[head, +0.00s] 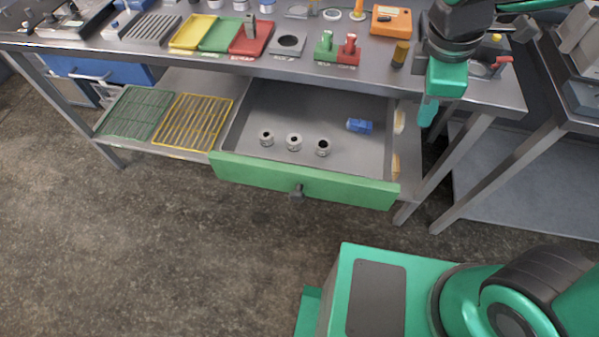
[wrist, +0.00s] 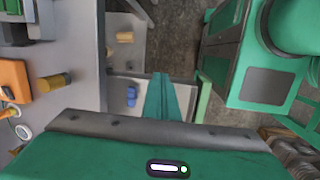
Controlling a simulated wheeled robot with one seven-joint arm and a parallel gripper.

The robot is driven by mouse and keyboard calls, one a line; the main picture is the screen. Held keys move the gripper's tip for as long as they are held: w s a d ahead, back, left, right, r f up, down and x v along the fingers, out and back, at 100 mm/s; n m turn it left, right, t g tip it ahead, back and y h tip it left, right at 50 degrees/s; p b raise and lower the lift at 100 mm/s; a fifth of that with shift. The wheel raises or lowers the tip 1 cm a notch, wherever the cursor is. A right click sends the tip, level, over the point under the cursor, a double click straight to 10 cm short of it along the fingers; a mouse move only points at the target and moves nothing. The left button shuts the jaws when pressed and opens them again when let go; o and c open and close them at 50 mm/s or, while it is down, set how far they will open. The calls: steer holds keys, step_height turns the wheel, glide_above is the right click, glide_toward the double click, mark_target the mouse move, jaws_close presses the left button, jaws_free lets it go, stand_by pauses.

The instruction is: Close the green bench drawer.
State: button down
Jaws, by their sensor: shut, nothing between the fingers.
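The green bench drawer is pulled out from under the bench. Its green front (head: 330,187) with a dark handle (head: 297,191) faces the open floor, and the front also shows at the right of my fingers in the wrist view (wrist: 204,97). Several small metal parts (head: 293,142) and a blue cylinder (head: 360,126) lie in the grey drawer. The blue cylinder also shows in the wrist view (wrist: 131,95). My gripper (head: 427,116) points down, shut and empty, near the bench's front edge, to the right of the drawer in the head view. I see no contact with the drawer.
The bench top (head: 270,62) carries coloured trays, an orange box (head: 391,20) and a yellow-brown cylinder (head: 400,54) near my gripper. Green and yellow racks (head: 195,122) lie on the lower shelf. Another table stands at right. Floor before the drawer (head: 180,250) is clear.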

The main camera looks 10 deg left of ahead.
steer(key=s+a+f+n+t+y, duration=0.1)
steer(key=s+a+f+n, duration=0.1)
steer(key=s+a+n, duration=1)
steer(key=s+a+f+n+y, duration=0.15)
steer(key=s+a+n, duration=0.55)
steer(key=a, duration=0.9)
glide_toward(265, 181)
steer(key=shift+h, duration=0.45)
steer(key=x, duration=0.2)
steer(key=s+x, duration=0.1)
steer(key=x, duration=0.2)
steer(key=shift+d+f, duration=0.15)
steer(key=shift+f, duration=0.25)
